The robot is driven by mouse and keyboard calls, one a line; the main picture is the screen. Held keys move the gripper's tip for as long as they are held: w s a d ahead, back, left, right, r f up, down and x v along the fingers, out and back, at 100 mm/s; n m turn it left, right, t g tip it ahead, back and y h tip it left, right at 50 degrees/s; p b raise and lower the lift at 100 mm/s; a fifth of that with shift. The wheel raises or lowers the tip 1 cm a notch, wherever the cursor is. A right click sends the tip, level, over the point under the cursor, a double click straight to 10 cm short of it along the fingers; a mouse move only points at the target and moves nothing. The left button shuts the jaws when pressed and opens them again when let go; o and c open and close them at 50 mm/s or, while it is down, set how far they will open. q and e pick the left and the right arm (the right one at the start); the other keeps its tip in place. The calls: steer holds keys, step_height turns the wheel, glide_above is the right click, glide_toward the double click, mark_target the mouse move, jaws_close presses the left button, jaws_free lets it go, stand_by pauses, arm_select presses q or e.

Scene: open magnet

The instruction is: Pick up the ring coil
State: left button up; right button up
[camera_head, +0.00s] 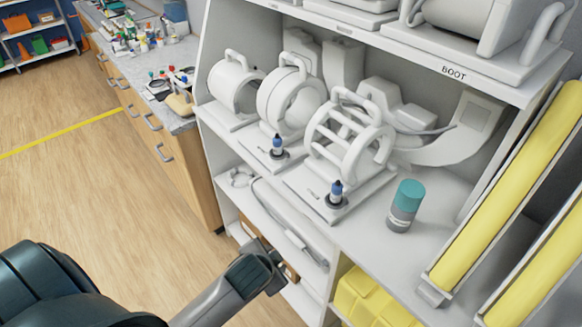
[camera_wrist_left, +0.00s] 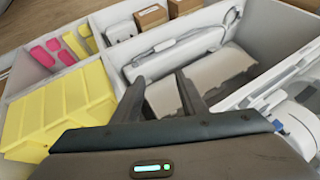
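Larger white coils with round openings stand on the shelf above: one at the left (camera_head: 235,85), one in the middle (camera_head: 290,97) and an open-barred one (camera_head: 350,140) at the right. My left gripper (camera_head: 268,268) is in front of the lower shelves. In the left wrist view its fingers (camera_wrist_left: 157,88) are apart with nothing between them. My right gripper is not in view.
A grey bottle with a teal cap (camera_head: 405,206) stands right of the coils. A long white coil (camera_wrist_left: 175,54) lies in a lower compartment. Yellow blocks (camera_head: 370,300) sit low at the right, long yellow pads (camera_head: 510,190) above. Open floor (camera_head: 90,190) lies left.

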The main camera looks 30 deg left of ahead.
arm_select(q)
steer(key=w+a+r+m+t+y, duration=0.2)
steer(key=w+a+r+t, duration=0.1)
steer(key=w+r, duration=0.6)
steer(key=w+a+r+m+t+y, duration=0.1)
steer(key=w+a+r+m+t, duration=0.2)
steer(key=w+a+r, duration=0.3)
steer(key=w+a+r+m+t+y, duration=0.2)
steer(key=w+a+r+t, duration=0.1)
steer(key=w+r, duration=1.1)
step_height(320, 180, up, 5)
steer(key=shift+a+r+m+y, duration=0.2)
steer(key=shift+a+m+y, duration=0.1)
steer(key=shift+a, duration=0.6)
steer(key=shift+w, duration=0.1)
steer(key=shift+d+r, duration=0.1)
